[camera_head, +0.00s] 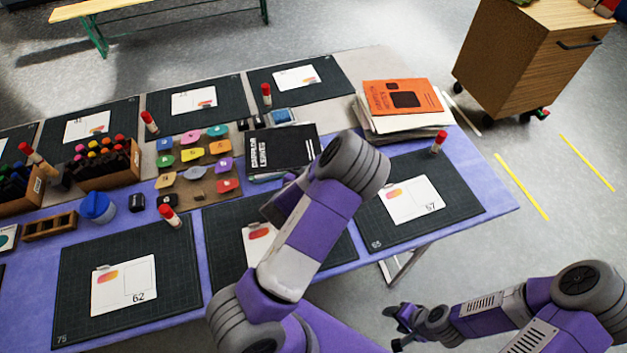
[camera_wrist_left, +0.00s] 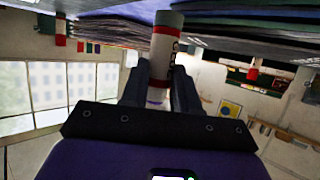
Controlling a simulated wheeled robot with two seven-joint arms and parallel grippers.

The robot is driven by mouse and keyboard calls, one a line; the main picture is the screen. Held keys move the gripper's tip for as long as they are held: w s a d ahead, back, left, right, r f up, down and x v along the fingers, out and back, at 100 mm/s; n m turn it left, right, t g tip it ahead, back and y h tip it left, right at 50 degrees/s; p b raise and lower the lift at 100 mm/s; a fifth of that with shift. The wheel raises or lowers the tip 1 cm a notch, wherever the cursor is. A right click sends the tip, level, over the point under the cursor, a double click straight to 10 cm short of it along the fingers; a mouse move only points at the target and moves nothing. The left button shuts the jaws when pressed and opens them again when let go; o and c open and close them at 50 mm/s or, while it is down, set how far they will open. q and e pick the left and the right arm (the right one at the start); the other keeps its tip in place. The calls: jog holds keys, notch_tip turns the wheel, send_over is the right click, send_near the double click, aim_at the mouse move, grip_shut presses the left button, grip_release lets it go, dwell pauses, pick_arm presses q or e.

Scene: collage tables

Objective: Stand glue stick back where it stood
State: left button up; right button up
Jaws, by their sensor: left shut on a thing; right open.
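My left gripper (camera_wrist_left: 160,82) is shut on a glue stick (camera_wrist_left: 162,50), a white tube with a thin red band and dark print, in the left wrist view. In the head view my left arm reaches over the middle of the table and hides this gripper and the held stick. My right gripper (camera_head: 402,320) is open and empty, low at the right, off the table. Other red-capped glue sticks stand by the mats: front left (camera_head: 170,216), back left (camera_head: 149,122), back middle (camera_head: 266,95) and right (camera_head: 438,142).
An orange book (camera_head: 402,97) lies on a paper stack (camera_head: 400,128) at the back right. A black booklet (camera_head: 280,150) lies behind my left arm. Dark mats with white cards, including the front left mat (camera_head: 185,262), cover much of the purple table. Marker boxes (camera_head: 112,172) stand left.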

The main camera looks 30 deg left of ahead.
pick_arm(q)
notch_tip(320, 180, down, 3)
jog(key=shift+f+b, duration=0.15)
jog(key=shift+b, duration=0.25)
jog(key=shift+s+d+f+b, duration=0.15)
jog(key=shift+f+b, duration=0.3)
jog(key=shift+f, duration=0.2)
grip_shut()
jog(key=o, duration=0.9)
grip_release()
jog(key=shift+f, duration=0.1)
jog(key=shift+o, duration=0.4)
jog(key=shift+r, duration=0.2)
